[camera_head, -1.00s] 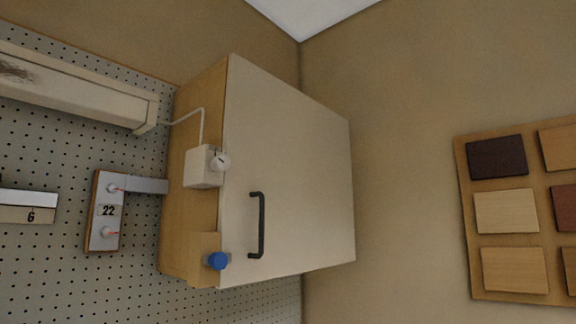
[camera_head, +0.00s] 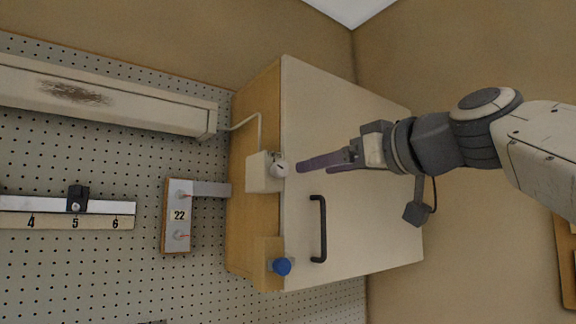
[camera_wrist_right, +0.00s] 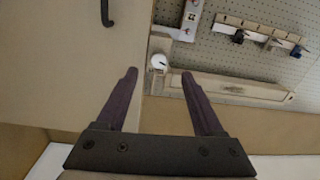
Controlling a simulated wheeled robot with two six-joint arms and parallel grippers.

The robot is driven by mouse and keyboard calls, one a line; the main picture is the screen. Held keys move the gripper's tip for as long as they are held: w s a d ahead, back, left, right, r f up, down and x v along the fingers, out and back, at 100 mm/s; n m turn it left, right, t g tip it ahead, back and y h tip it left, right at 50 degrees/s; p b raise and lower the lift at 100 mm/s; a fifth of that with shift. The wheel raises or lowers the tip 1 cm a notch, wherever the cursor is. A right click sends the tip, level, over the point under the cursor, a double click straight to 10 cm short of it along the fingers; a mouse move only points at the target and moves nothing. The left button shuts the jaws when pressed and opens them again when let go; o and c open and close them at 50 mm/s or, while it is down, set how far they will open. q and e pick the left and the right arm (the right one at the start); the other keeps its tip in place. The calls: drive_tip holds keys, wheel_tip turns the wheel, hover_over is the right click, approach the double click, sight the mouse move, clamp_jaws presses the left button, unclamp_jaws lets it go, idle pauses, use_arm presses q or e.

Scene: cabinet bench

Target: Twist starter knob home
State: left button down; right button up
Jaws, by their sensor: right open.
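The starter knob is a small round white knob (camera_head: 279,169) with a dark mark on its face, on a white box (camera_head: 262,172) at the cabinet's edge. In the right wrist view the knob (camera_wrist_right: 157,62) shows ahead, between the directions of the two fingers and apart from them. My right gripper (camera_head: 312,166) is open and empty, its purple fingers pointing left at the knob with a small gap. Its open fingers also show in the right wrist view (camera_wrist_right: 158,78). My left gripper is in neither view.
The cabinet's pale door (camera_head: 350,130) has a black handle (camera_head: 320,228) below the gripper. A blue knob (camera_head: 281,266) sits at its lower edge. A plate marked 22 (camera_head: 178,216) and a numbered rail (camera_head: 75,206) are on the pegboard. A white cable runs up from the box.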

sight(284, 170)
drive_tip(key=p+x, duration=0.1)
drive_tip(key=x, duration=0.2)
drive_tip(key=r+p+x, duration=0.1)
drive_tip(key=p+x, duration=0.1)
drive_tip(key=x, duration=0.1)
drive_tip(key=p+x, duration=0.2)
drive_tip(key=x, duration=0.1)
drive_tip(key=shift+w+r, duration=0.15)
drive_tip(key=shift+r, duration=0.05)
drive_tip(key=shift+w+a+f, duration=0.15)
drive_tip(key=shift+w+a, duration=0.15)
drive_tip(key=shift+w, duration=0.05)
drive_tip(key=shift+c, duration=0.2)
clamp_jaws()
